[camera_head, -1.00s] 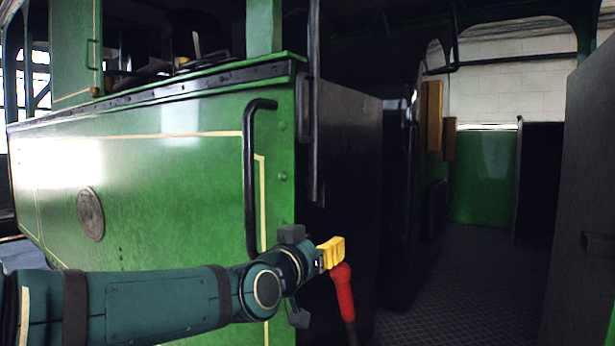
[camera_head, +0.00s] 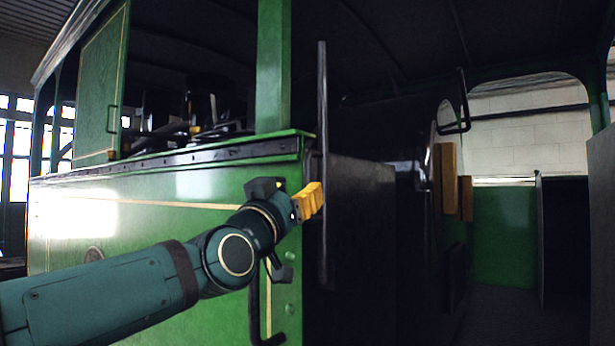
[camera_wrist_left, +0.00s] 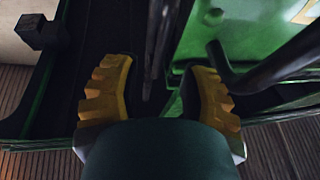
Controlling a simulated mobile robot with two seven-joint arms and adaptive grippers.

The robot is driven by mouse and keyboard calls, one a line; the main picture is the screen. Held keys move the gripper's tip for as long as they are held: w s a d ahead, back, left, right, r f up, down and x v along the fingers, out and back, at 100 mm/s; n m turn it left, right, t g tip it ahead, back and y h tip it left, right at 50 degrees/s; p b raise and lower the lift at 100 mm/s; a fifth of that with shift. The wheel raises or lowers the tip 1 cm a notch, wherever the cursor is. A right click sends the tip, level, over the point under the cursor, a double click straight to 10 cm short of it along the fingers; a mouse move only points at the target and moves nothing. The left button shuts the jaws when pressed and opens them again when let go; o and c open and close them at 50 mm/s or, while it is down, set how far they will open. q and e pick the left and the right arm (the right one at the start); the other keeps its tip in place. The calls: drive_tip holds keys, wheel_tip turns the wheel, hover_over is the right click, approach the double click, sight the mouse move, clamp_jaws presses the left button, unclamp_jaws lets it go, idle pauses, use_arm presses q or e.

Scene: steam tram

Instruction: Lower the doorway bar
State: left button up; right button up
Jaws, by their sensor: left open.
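A thin dark upright bar (camera_head: 323,120), which I take to be the doorway bar, stands at the doorway beside the green tram side's corner. My left gripper (camera_head: 309,200) is at the bar's middle height, its yellow finger pads close to the bar. In the left wrist view the gripper (camera_wrist_left: 160,75) is open, and a dark bar (camera_wrist_left: 162,35) runs toward the gap between the fingers. I cannot tell whether it touches a pad. The bar's lower part shows below the gripper in the head view. My right gripper is not in view.
The green tram side (camera_head: 150,245) is close to my left arm. A curved black handrail (camera_head: 268,335) is partly hidden below the gripper; a dark rail also shows in the wrist view (camera_wrist_left: 270,65). A dark panel (camera_head: 360,230) stands beyond the bar. The doorway interior to the right is dim.

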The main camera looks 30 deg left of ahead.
sight(306, 184)
use_arm(q)
drive_tip(key=p+x, duration=0.1)
drive_tip(key=x, duration=0.4)
clamp_jaws()
